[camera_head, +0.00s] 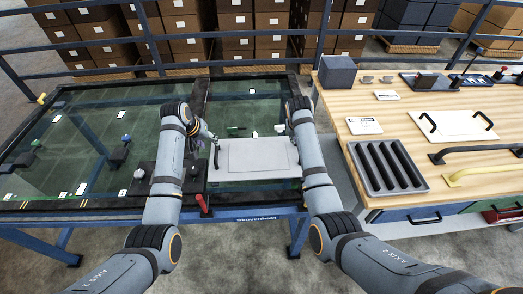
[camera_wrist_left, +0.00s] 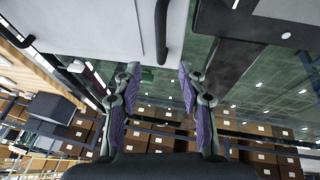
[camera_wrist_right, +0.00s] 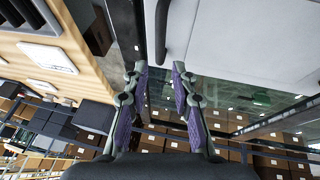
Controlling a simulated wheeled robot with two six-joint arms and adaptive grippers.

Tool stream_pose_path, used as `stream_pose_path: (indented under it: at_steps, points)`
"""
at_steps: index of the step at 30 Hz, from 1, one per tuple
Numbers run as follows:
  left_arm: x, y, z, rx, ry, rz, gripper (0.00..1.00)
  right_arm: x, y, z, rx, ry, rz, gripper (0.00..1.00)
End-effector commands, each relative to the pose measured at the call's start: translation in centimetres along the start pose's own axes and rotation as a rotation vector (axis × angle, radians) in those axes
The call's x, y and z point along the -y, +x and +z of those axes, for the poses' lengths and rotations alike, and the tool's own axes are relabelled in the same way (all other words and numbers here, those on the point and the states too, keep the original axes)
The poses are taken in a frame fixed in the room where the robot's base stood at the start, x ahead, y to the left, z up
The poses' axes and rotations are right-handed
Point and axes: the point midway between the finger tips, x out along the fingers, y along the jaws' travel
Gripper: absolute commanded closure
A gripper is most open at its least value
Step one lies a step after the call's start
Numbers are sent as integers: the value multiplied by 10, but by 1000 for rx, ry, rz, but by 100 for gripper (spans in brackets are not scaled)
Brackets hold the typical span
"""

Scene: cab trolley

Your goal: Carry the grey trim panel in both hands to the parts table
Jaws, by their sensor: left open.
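The grey trim panel (camera_head: 257,157) lies flat at the front right of the glass-topped table (camera_head: 130,203), with a dark handle at each side. My left gripper (camera_head: 212,143) is just beside its left handle (camera_head: 216,156). In the left wrist view my left gripper (camera_wrist_left: 159,68) is open, with that handle (camera_wrist_left: 162,30) ahead, lined up with the gap. In the right wrist view my right gripper (camera_wrist_right: 160,68) is open, with the right handle (camera_wrist_right: 161,30) ahead of the gap. Neither gripper holds anything. My right arm hides most of the right gripper in the head view.
The wooden parts table (camera_head: 385,107) stands at right, bearing a white panel with dark handles (camera_head: 455,125), a ribbed dark tray (camera_head: 388,167), a grey box (camera_head: 337,71) and bar handles. A gap separates the tables. A blue rail and stacked boxes stand behind.

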Motion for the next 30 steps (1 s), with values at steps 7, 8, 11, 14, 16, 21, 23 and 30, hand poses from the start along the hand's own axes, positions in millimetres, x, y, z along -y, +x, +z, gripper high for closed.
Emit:
stream_pose_path:
  at_steps: [7,8,11,14,16,21,23,30]
  points:
    - [0,7,1,3,-1,0,59,0,7,0,2,-1,2,74]
    - [0,10,0,3,-1,0,59,-1,10,0,1,-1,2,74]
    - [0,26,1,4,-1,0,59,-1,26,1,4,-2,3,74]
    - [0,46,1,5,0,0,59,-1,46,0,4,-1,2,74]
    - [0,59,0,3,0,-1,59,-1,59,0,3,-2,2,74]
    - [0,86,-1,1,0,-1,59,-1,86,0,2,-2,1,74]
    - [0,93,-1,2,0,-1,59,-1,92,-1,1,-1,2,74]
    - [1,104,0,0,0,-1,59,-1,104,0,0,0,1,74]
